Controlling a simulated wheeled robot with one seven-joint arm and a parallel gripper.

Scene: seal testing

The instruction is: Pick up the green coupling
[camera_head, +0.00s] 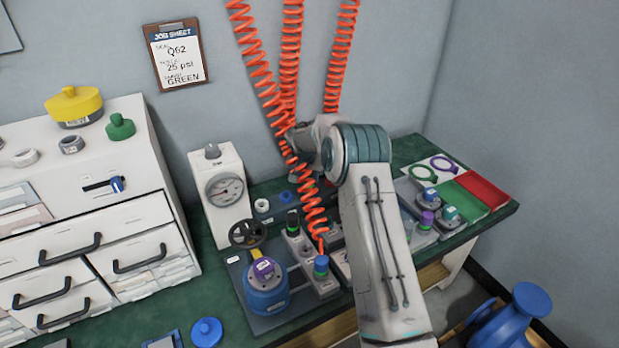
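I cannot tell for certain which of these is the green coupling. My arm rises from the lower right, bends at a teal-ringed joint, and reaches back toward the hoses. My gripper is hidden behind my own arm, so its fingers and anything in them do not show.
Orange coiled hoses (290,70) hang close to my arm. A gauge box (215,165), a blue pump with handwheel (266,288) and a rack of coloured knobs (432,210) crowd the green bench. Red and green mats (483,190) lie right. A job sheet (177,54) reads GREEN.

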